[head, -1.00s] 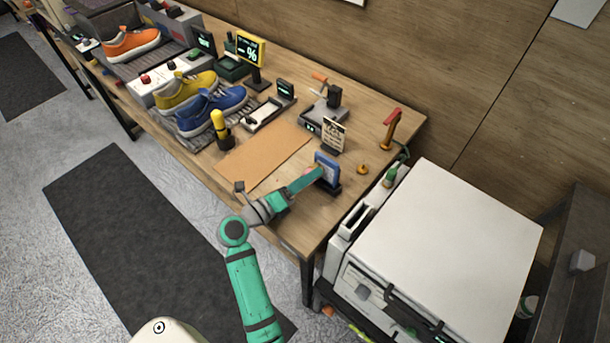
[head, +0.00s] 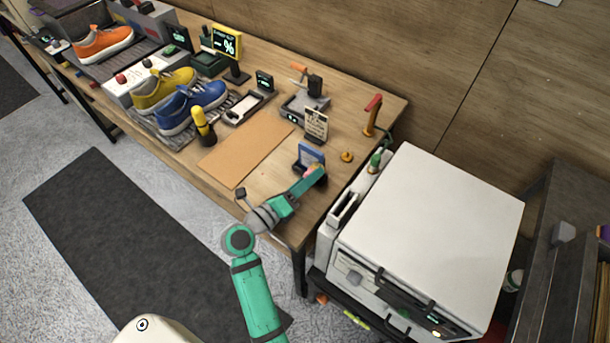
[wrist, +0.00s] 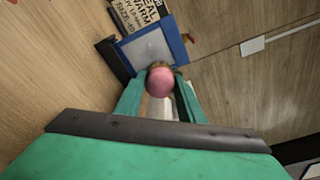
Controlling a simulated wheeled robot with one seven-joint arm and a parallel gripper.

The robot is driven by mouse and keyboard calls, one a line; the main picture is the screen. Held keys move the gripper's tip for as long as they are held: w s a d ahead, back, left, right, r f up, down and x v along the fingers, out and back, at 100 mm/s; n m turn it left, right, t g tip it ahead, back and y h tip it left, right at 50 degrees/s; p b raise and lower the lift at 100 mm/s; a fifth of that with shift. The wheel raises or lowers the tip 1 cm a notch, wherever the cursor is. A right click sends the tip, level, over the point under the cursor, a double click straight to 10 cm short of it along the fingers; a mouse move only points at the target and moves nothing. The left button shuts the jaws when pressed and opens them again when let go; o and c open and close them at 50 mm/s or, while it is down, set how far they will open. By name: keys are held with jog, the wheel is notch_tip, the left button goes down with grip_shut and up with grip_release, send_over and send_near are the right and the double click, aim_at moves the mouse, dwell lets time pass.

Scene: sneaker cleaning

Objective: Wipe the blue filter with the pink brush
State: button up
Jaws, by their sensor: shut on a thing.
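The blue filter (head: 311,154) stands upright in a dark holder near the right end of the table. In the wrist view the filter (wrist: 181,40) is a blue frame around a pale grey panel. My gripper (head: 314,175) is just in front of it, low over the table. The pink brush (wrist: 160,80) shows its round pink end between my green fingers, which are shut on it. The pink end looks very close to the lower edge of the filter; I cannot tell whether they touch. The rest of the brush is mostly hidden by the fingers.
A small sign (head: 316,124) stands behind the filter, and a yellow-orange knob (head: 347,156) lies right of it. A red-topped hook post (head: 372,114) is farther back. A tan mat (head: 247,148) lies left. A white-topped machine (head: 437,210) stands right of the table.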

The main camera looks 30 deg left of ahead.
jog(key=shift+w, duration=0.1)
jog(key=shift+w+a, duration=0.2)
jog(key=shift+a, duration=3.2)
jog(key=shift+s, duration=0.1)
jog(key=shift+d+f+v, duration=0.1)
jog(key=shift+d+v, duration=0.05)
jog(key=shift+v, duration=1.3)
jog(key=shift+d+f+v, duration=0.15)
jog(key=shift+v, duration=1.3)
jog(key=shift+s, duration=0.15)
jog(key=shift+v, duration=1.35)
jog(key=shift+d, duration=0.1)
